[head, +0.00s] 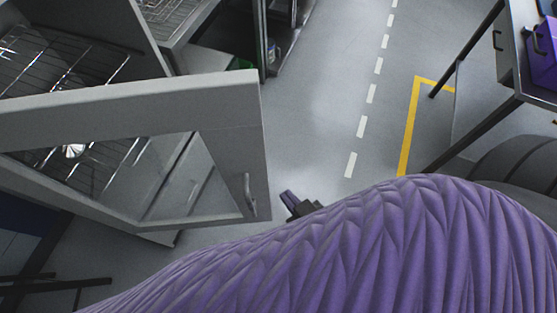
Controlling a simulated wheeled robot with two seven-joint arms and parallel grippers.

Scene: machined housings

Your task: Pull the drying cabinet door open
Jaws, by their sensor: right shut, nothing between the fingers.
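The drying cabinet door (190,95) is a grey frame with a window, standing ajar at the left, with wire racks (70,75) showing behind it. Its handle (250,192) is a small upright bar near the door's free edge. My right gripper (288,197) is shut and empty, just right of the door's edge and apart from the handle. My purple-sleeved arm covers the lower part of the view and hides what lies under it. My left gripper does not show.
A bench with a purple bin (541,50) stands at the upper right on dark legs. A shelf unit (285,35) stands at the top, behind the door. The grey floor (320,110) between has a dashed white line and a yellow corner marking, and is clear.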

